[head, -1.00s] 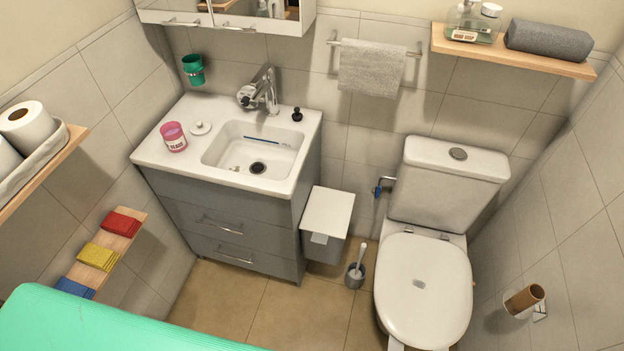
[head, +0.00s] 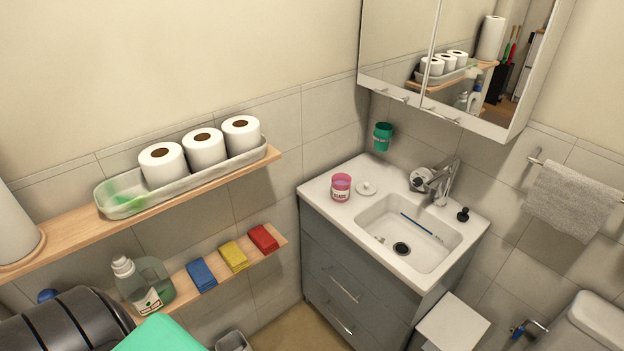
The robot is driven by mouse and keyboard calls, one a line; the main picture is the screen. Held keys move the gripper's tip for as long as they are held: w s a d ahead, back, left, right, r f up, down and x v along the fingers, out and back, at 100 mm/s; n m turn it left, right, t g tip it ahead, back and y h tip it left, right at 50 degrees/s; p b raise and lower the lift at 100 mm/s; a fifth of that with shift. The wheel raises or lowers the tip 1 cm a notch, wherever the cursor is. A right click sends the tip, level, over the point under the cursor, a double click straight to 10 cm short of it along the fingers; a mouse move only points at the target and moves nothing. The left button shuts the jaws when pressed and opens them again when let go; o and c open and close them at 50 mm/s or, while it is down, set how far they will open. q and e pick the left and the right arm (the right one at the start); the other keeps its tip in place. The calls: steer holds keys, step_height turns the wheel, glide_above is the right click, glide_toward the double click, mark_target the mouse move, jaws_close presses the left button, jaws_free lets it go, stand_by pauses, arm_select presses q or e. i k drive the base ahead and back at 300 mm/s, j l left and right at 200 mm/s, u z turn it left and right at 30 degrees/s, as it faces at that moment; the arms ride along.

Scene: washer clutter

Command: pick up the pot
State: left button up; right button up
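No cooking pot or plant pot is plainly in view. A small pink jar (head: 341,187) with a pale label stands upright on the left part of the white sink counter (head: 318,189). A round white lid (head: 366,188) with a knob lies on the counter just right of the jar, apart from it. I cannot tell whether the jar is the pot meant. Neither of my grippers shows in the head view.
The basin (head: 424,250) holds a blue toothbrush. A wall shelf (head: 75,236) carries toilet rolls in a tray. A lower shelf (head: 266,259) holds folded cloths and a green bottle (head: 146,283). A mirror cabinet (head: 455,118) overhangs the sink. A teal surface (head: 160,336) shows at the bottom.

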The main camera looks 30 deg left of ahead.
mark_target(341, 181)
steer(key=u, duration=0.85)
